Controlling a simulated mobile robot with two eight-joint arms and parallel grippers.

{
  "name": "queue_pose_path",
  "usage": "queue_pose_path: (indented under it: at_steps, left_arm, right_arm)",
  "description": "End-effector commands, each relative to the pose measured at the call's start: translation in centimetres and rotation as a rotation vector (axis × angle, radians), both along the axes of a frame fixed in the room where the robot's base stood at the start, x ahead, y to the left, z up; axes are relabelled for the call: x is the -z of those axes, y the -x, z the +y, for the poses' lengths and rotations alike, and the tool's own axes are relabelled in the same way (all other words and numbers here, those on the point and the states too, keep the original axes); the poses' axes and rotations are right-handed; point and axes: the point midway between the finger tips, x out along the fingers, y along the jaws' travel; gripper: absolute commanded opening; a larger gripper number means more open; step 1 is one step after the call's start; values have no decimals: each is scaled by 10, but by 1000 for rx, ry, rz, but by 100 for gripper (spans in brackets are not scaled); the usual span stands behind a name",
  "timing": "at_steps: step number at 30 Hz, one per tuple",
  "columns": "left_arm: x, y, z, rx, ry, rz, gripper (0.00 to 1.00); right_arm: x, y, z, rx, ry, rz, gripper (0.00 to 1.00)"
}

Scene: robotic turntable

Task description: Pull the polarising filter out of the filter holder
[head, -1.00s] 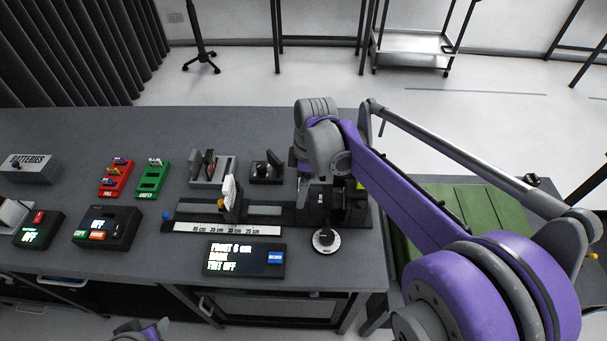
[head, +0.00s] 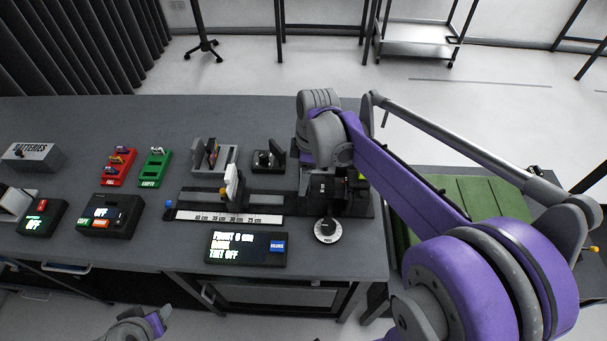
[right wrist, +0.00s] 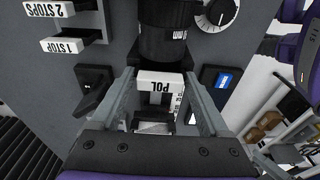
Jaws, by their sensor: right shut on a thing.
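The polarising filter shows in the right wrist view as a white tab marked POL (right wrist: 160,80). It sits between the fingertips of my right gripper (right wrist: 159,84), which is shut on it. A black barrel (right wrist: 170,38) is right beside the tab. I cannot tell how far the filter sits in its holder, as the tab and fingers cover that part. In the head view my right wrist hangs over the black unit (head: 352,201) at the rail's right end and hides the filter. Part of my left arm shows at the bottom left; its fingers are not clear.
A rail with a scale (head: 228,217) and white-topped slider (head: 231,182) runs left of the unit. Filters marked 1 STOP (right wrist: 66,45) and 2 STOPS (right wrist: 48,8) stand nearby. A round dial (head: 326,231) and display box (head: 245,249) are in front. The back of the table is clear.

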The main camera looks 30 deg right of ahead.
Motion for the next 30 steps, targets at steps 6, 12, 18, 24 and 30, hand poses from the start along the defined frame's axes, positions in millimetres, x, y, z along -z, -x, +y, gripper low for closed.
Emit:
queue_pose_path:
  at_steps: [6,12,18,24,30]
  left_arm:
    - [-7,-3,0,0,0,-6,50]
    - [-13,-6,0,0,0,-11,50]
    - [-19,-9,0,0,0,-16,50]
    - [-25,-11,0,0,0,-22,50]
    - [-31,-14,0,0,0,-27,50]
  right_arm:
    - [-10,0,0,0,1,-1,25]
    - [-18,0,0,0,1,-1,25]
    - [-26,0,0,0,1,-1,25]
    - [-34,-1,0,0,1,-1,25]
    - [-42,-1,0,0,1,-1,25]
